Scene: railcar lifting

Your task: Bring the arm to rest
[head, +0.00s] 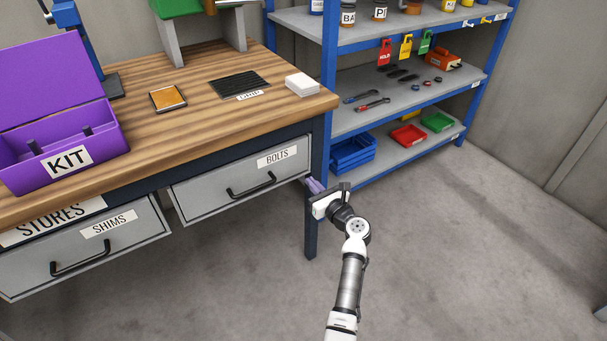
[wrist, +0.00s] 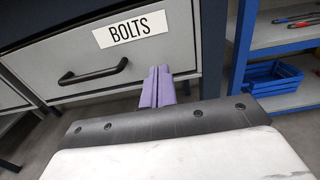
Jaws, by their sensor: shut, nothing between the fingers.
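My gripper (head: 315,186) is at the right end of the workbench, in front of the bench leg and just right of the BOLTS drawer (head: 226,188). Its two purple fingers are together and empty; they also show in the wrist view (wrist: 157,88). In the wrist view the fingers point toward the drawer front, below and right of its BOLTS label and right of its black handle. I cannot tell the exact gap between fingertips and drawer. My arm reaches up from the bottom of the head view.
The wooden workbench (head: 205,115) holds an open purple KIT box (head: 30,175). The SHIMS drawer (head: 100,250) is at lower left. A blue-framed shelf unit (head: 395,155) stands behind on the right, with a blue crate (head: 352,153) low down. The floor (head: 470,250) at right is clear.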

